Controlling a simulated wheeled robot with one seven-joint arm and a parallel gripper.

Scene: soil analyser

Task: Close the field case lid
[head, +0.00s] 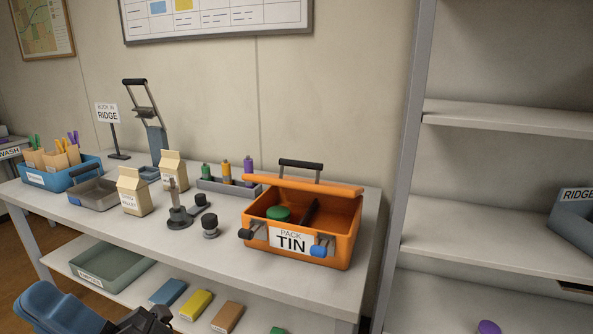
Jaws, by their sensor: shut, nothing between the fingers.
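The orange field case (343,246), labelled "PACK TIN", stands at the right end of the table. Its orange lid (310,185) is raised at the back, seen nearly edge-on, with a black handle (300,163) above it. The case is open at the front, showing a green round thing (278,213) and a dark bar inside. A black latch (246,234) and a blue latch (322,247) are on the front. My gripper (152,320) is low at the bottom edge, partly cut off, shut and empty, well apart from the case.
A grey tray (217,187) with several bottles stands left of the case. Cartons (133,192), a dark stand (180,218) and a blue bin (33,178) are further left. Coloured blocks (197,305) lie on the lower shelf. Shelving (470,220) rises on the right.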

